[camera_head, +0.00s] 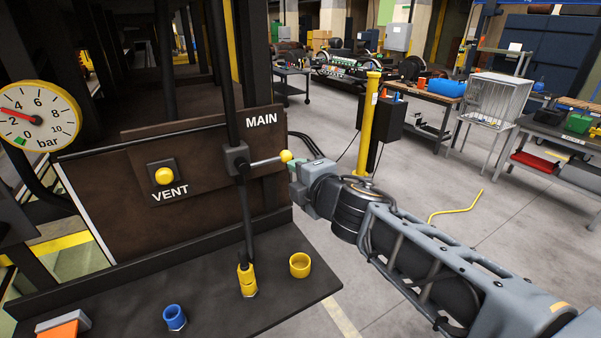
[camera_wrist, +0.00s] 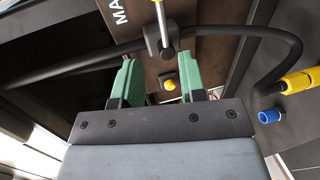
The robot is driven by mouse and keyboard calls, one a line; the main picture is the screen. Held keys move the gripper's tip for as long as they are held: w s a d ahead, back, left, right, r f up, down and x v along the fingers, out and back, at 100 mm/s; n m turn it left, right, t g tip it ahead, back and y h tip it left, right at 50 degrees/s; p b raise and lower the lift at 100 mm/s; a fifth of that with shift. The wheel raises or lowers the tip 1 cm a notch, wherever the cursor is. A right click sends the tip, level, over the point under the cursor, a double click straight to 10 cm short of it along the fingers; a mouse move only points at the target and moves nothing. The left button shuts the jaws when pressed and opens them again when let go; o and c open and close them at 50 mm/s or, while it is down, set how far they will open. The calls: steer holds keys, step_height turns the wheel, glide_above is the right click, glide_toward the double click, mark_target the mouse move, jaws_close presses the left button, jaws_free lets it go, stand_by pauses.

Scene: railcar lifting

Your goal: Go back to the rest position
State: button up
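My gripper (camera_wrist: 163,72) has two green fingers, spread apart with an empty gap in the wrist view. In the head view my gripper (camera_head: 296,170) is just right of the MAIN lever's yellow knob (camera_head: 286,156); whether they touch is unclear, and its fingers are mostly hidden there. The MAIN lever (camera_head: 265,162) points sideways to the right from its dark valve body. The valve body (camera_wrist: 160,42) also shows beyond the fingertips in the wrist view. The yellow VENT button (camera_head: 164,176) is on the brown panel, left of the lever.
A blue fitting (camera_head: 175,318), a yellow-ended hose (camera_head: 247,280) and a yellow ring (camera_head: 300,265) are on the dark shelf below. A yellow post (camera_head: 369,125) stands behind my arm. Open floor lies to the right.

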stand_by(0.3)
steer(key=d+f+m+g+h, duration=0.2)
steer(key=d+f+m+h, duration=0.6)
steer(key=d+m, duration=0.3)
steer(key=s+d+f+m+g+b, duration=0.1)
steer(key=s+d+f+m+g, duration=0.2)
steer(key=s+m, duration=0.4)
steer(key=s+d+f+m+g+b, duration=0.1)
steer(key=s+d+f+m+g, duration=0.2)
steer(key=s+d+f+m, duration=0.2)
step_height(320, 180, down, 3)
steer(key=shift+s+r+m+g, duration=0.2)
steer(key=shift+s+m+g, duration=0.1)
steer(key=shift+s+m, duration=0.75)
steer(key=shift+s+a+n, duration=0.15)
steer(key=shift+n, duration=0.1)
